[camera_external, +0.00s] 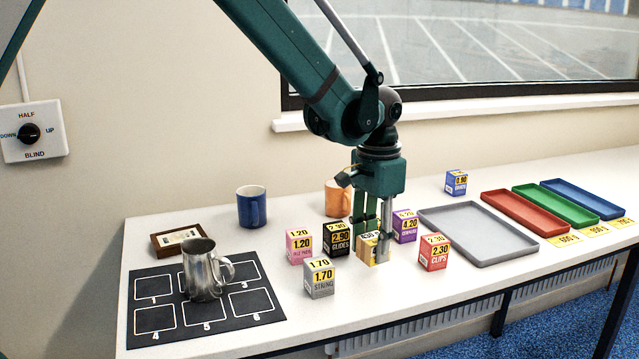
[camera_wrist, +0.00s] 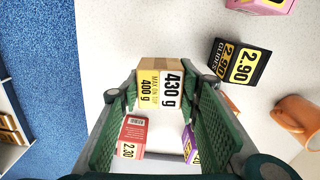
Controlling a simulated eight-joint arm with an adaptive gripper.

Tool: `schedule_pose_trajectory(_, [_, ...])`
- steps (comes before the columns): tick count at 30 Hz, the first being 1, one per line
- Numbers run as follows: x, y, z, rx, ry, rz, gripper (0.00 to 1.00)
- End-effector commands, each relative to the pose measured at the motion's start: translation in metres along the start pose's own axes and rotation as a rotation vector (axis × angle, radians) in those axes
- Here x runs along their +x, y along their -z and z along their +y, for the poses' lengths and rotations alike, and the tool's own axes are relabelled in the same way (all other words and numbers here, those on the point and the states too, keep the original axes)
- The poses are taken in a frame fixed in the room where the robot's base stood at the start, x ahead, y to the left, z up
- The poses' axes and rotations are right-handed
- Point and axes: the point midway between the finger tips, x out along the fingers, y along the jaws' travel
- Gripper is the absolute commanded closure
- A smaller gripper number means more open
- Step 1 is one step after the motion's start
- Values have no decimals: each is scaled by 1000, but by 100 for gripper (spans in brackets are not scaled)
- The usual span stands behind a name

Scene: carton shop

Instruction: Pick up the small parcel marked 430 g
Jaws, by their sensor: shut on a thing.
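The small parcel marked 430 g (camera_wrist: 172,90) is a brown box with a white 430 g label and a yellow label reading 400 g. My gripper (camera_wrist: 160,98) is shut on it, with a green finger on each side. In the external view the parcel (camera_external: 372,250) is low between the fingertips of my gripper (camera_external: 370,238), which point down. It is at or just above the white table; I cannot tell whether it touches. The fingers hide part of it.
Price boxes stand close around: black GLIDES (camera_external: 337,240), purple (camera_external: 404,227), red CLIPS (camera_external: 433,253), grey STRING (camera_external: 320,278) and pink (camera_external: 299,247). An orange mug (camera_external: 337,200) is behind. A grey tray (camera_external: 470,222) lies right. A metal jug (camera_external: 202,268) stands on the numbered mat (camera_external: 155,320).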

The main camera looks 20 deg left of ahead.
Motion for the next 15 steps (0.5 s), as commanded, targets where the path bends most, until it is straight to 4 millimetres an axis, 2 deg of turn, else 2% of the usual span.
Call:
schedule_pose_trajectory(9, [-46, 0, 0, 0, 0, 0, 86])
schedule_pose_trajectory(15, [-64, 0, 0, 0, 0, 0, 86])
